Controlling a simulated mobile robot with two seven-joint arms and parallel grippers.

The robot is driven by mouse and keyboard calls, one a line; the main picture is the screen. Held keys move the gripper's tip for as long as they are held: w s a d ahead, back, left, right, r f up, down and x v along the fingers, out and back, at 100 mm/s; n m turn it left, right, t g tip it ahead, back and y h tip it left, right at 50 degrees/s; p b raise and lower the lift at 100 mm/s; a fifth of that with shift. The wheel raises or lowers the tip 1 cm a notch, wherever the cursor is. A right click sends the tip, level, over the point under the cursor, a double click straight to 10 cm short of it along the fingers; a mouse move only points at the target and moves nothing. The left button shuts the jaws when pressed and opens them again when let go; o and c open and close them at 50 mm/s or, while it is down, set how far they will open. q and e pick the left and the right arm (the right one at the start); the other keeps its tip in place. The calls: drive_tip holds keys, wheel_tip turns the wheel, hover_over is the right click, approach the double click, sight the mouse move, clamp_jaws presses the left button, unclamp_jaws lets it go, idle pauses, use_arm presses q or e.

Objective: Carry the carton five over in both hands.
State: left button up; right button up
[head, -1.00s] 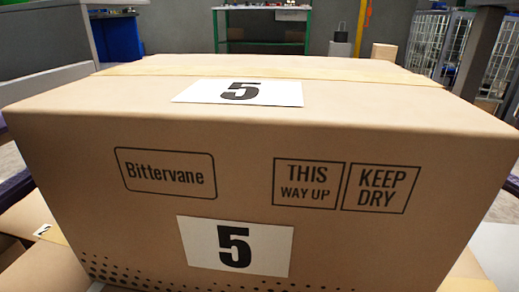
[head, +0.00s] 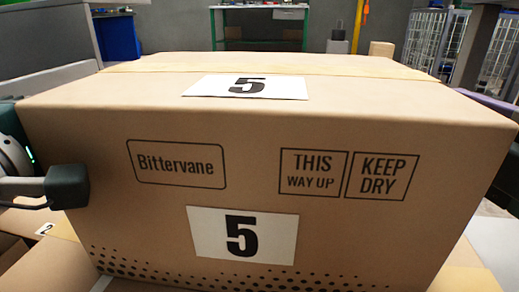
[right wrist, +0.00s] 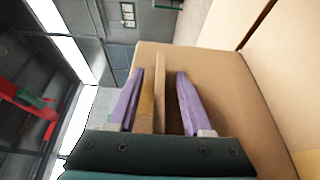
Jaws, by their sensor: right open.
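The carton five (head: 110,215) is a large brown box filling the middle of the head view. It looks upright, with a "5" label on its top and front. My left gripper (head: 12,130) shows partly at the carton's left side; its dark green body is beside the box and its fingers are hidden. My right gripper shows in the right wrist view (right wrist: 159,75) with two purple fingers spread apart, close to brown cardboard (right wrist: 235,95). A purple part of it shows at the carton's right edge in the head view (head: 490,104). I cannot tell whether it touches.
Other brown cartons (head: 45,262) lie below, one with a small "2" label at the left. A pale surface (head: 500,240) shows at lower right. A green-framed bench (head: 213,30), a wire cage (head: 427,40) and a blue bin (head: 118,38) stand behind.

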use_arm(q)
drive_tip(key=shift+w, duration=0.1)
use_arm(e)
drive_tip(key=shift+w+a, duration=0.1)
use_arm(q)
clamp_jaws()
use_arm(e)
clamp_jaws()
idle(1.1)
